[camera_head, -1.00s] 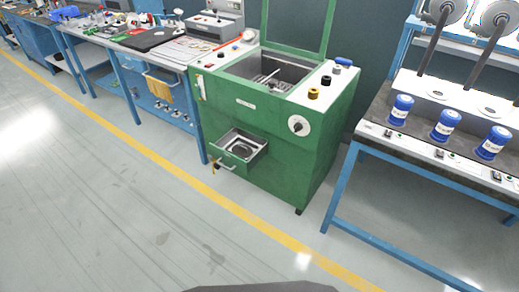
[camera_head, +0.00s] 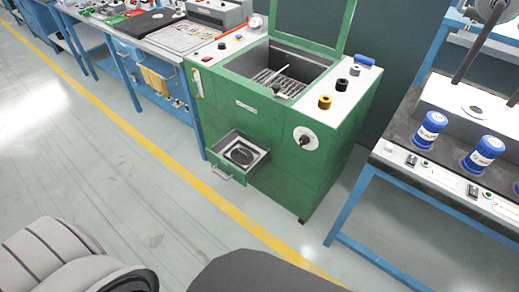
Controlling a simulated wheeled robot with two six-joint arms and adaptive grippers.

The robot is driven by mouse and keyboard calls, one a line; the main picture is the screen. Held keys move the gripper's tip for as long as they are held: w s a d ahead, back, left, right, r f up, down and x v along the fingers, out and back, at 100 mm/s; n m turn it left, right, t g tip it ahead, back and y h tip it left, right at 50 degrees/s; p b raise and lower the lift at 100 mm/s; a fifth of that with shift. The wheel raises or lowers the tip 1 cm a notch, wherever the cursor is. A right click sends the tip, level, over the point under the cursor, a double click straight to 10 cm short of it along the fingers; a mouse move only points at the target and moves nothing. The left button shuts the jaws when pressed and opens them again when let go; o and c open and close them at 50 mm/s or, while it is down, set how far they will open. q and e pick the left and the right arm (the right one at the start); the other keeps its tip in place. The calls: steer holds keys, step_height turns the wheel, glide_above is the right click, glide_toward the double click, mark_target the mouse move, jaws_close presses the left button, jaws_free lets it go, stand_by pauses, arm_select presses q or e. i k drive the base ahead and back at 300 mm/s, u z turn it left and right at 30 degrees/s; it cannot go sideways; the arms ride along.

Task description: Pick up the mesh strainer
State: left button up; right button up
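A round dark item with a pale rim (camera_head: 241,154) lies in the open drawer (camera_head: 229,169) on the front of the green machine (camera_head: 262,140). It may be the mesh strainer, but it is too small to be sure. A thin light rod (camera_head: 275,76) leans in the machine's open top basin, over a slatted grate (camera_head: 284,84); I cannot tell what is on its end. Neither gripper is in view; only grey parts of my body show along the bottom edge.
A raised green lid frame stands behind the basin. Black and yellow knobs (camera_head: 325,102) sit on the machine's right top. A blue-framed bench with blue-and-white canisters (camera_head: 430,130) is at right, a cluttered workbench at left. The floor in front is clear.

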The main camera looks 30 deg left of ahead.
mark_target(239, 154)
steer(key=u, duration=0.3)
steer(key=i, duration=0.6)
steer(key=u, duration=0.55)
